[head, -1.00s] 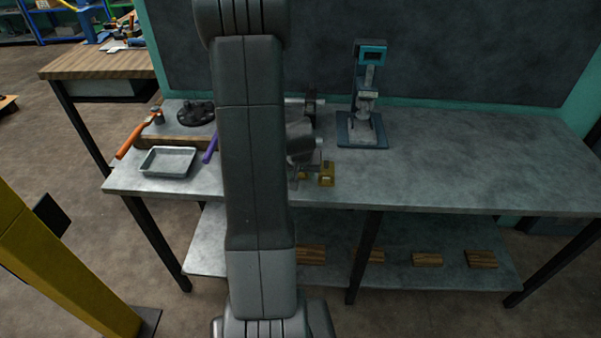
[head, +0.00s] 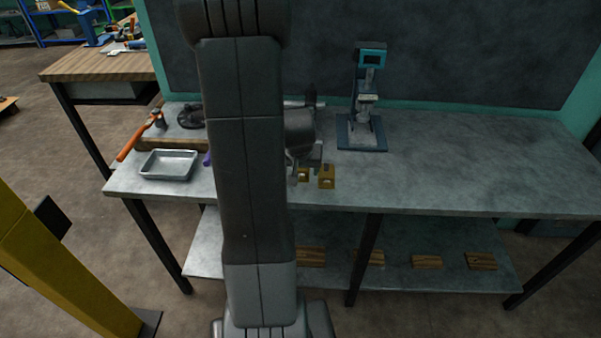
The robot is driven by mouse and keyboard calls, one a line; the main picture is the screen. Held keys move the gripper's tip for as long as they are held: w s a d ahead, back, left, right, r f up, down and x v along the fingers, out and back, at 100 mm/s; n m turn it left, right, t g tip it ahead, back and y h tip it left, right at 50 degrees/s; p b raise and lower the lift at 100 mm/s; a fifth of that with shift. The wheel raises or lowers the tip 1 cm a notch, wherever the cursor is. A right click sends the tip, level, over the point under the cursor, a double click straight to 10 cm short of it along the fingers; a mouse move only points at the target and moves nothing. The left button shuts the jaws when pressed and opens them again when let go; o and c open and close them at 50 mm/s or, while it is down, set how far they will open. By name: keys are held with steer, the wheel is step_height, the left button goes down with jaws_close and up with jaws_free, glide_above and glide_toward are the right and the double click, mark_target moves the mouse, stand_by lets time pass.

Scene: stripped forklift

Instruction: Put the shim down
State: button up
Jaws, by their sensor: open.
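My gripper (head: 305,172) is open, low over the front part of the grey workbench (head: 450,165), partly hidden behind my own arm. A second small yellow piece (head: 303,174) shows between or just behind the fingers. I cannot tell whether this piece is the shim, or whether it touches a finger. No other thing is plainly recognisable as the shim.
A metal tray (head: 168,166), an orange-handled tool (head: 138,137) and a black round part (head: 190,117) are on the left. A teal-headed gauge stand (head: 365,110) stands behind to the right. The bench's right half is clear. Wooden blocks (head: 426,262) lie on the lower shelf.

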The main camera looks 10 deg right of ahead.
mark_target(301, 179)
steer(key=v, duration=0.7)
stand_by(0.3)
steer(key=b+x, duration=0.1)
steer(key=x, duration=1.1)
steer(key=shift+f, duration=0.2)
steer(key=shift+s+r, duration=0.1)
steer(key=shift+r, duration=0.05)
